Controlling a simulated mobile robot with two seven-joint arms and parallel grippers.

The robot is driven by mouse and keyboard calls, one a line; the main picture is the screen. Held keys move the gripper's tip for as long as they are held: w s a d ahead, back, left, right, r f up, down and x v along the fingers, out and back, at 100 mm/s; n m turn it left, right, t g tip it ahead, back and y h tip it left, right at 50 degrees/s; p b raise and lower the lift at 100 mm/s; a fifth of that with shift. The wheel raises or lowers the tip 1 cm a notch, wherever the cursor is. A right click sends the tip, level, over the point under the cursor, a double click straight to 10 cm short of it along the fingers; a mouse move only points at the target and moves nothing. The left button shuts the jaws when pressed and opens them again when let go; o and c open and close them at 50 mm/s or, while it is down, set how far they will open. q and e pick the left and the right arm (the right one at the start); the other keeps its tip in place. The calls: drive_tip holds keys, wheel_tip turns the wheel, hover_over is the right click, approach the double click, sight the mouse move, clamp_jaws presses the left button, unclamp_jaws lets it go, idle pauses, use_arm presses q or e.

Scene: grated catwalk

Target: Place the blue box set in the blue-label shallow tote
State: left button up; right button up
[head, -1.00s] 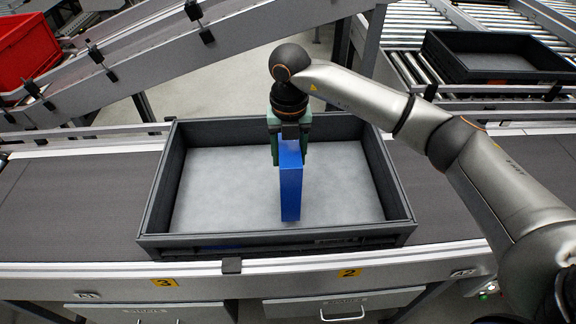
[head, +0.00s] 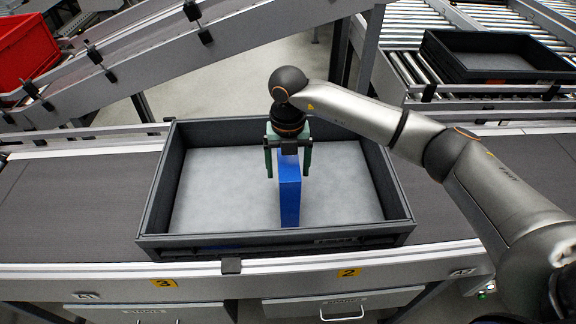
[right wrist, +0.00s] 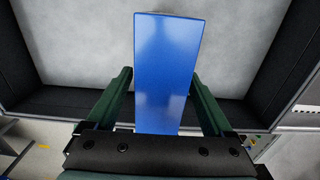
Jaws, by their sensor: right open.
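The blue box set (head: 290,192) stands upright inside the shallow dark grey tote (head: 160,192), right of the middle of its pale floor. In the right wrist view the box (right wrist: 168,70) is between the spread fingers, with a gap on both sides. My left gripper is not in view.
The tote sits on a dark conveyor belt (head: 70,205) with a metal front rail. A red bin (head: 25,50) is at the upper left. Another dark tote (head: 490,60) stands on rollers at the upper right. The tote floor left of the box is clear.

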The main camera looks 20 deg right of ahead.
wheel_tip(320, 180, up, 12)
drive_tip(key=shift+r+b, duration=0.2)
drive_tip(key=shift+b, duration=0.1)
idle(0.3)
